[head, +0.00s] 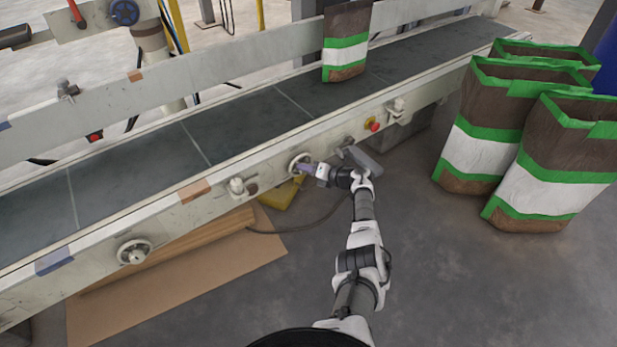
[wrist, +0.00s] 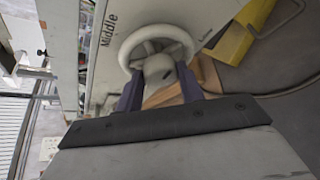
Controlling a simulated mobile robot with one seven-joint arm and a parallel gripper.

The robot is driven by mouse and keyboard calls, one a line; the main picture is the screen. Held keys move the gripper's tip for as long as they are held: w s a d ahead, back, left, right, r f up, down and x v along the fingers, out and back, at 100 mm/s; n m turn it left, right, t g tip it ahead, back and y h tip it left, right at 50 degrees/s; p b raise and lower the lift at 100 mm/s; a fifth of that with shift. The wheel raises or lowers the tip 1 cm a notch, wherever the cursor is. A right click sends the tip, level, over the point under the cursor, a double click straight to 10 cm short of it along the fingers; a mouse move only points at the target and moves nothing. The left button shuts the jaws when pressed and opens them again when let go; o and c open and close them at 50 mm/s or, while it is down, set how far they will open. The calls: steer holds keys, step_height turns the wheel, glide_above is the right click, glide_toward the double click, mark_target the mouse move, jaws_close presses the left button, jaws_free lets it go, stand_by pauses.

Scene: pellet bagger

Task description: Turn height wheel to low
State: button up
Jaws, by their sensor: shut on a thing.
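The height wheel is a pale round handwheel with a thick hub, seen on the conveyor's near side in the head view (head: 297,160) and close up in the wrist view (wrist: 129,48). My gripper (head: 308,169) is at the wheel. In the wrist view its two dark purple fingers (wrist: 159,88) stand on either side of the hub and are shut on it. The word "Middle" (wrist: 108,24) is printed on the panel left of the rim. A small label right of the rim is too small to read. No pointer mark can be made out.
Another handwheel (head: 134,252) sits on the same side rail, to the left. A red button (head: 374,126) is to the right. A bag (head: 345,58) stands on the belt. Several filled bags (head: 555,160) stand on the floor at right. Cardboard (head: 180,275) lies below the conveyor.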

steer(key=shift+w+d+f+m+t+y+b, duration=0.15)
steer(key=shift+m+y+b, duration=0.8)
steer(key=shift+m+b, duration=1.05)
steer(key=shift+s+a+f+m+t+y+b, duration=0.15)
steer(key=shift+m+y+b, duration=1.05)
steer(key=shift+b, duration=1.55)
steer(key=shift+w+d+f+m+y+b, duration=0.2)
steer(key=shift+m+y+b, duration=0.55)
steer(key=shift+m+b, duration=1.35)
steer(key=shift+s+a+b, duration=0.1)
steer(key=shift+b, duration=0.2)
steer(key=o, duration=0.7)
steer(key=p+v, duration=0.1)
steer(key=v, duration=1.2)
steer(key=shift+s+d, duration=0.2)
steer(key=shift+d, duration=0.15)
